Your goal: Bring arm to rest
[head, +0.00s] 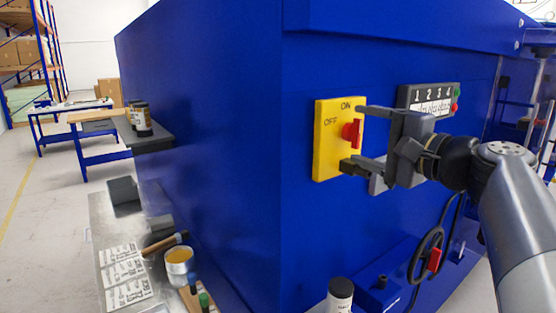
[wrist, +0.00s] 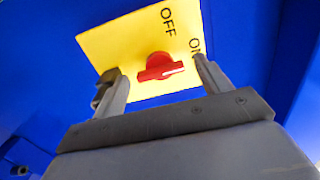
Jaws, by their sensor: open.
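My gripper (head: 352,139) is open, its two fingers spread in front of a yellow switch plate (head: 326,160) on the blue machine's front. A red rotary knob (head: 351,132) sits on the plate, with ON and OFF printed beside it. In the wrist view the red knob (wrist: 160,67) lies between the fingers, with a visible gap to each, and its tip points right, below the ON label. The yellow plate (wrist: 125,45) fills the space behind it. Nothing is held. My arm reaches in from the right.
A dark numbered panel (head: 428,95) is right of the plate, partly behind my gripper. A grey bench (head: 112,215) at lower left holds papers, a can (head: 179,265) and tools.

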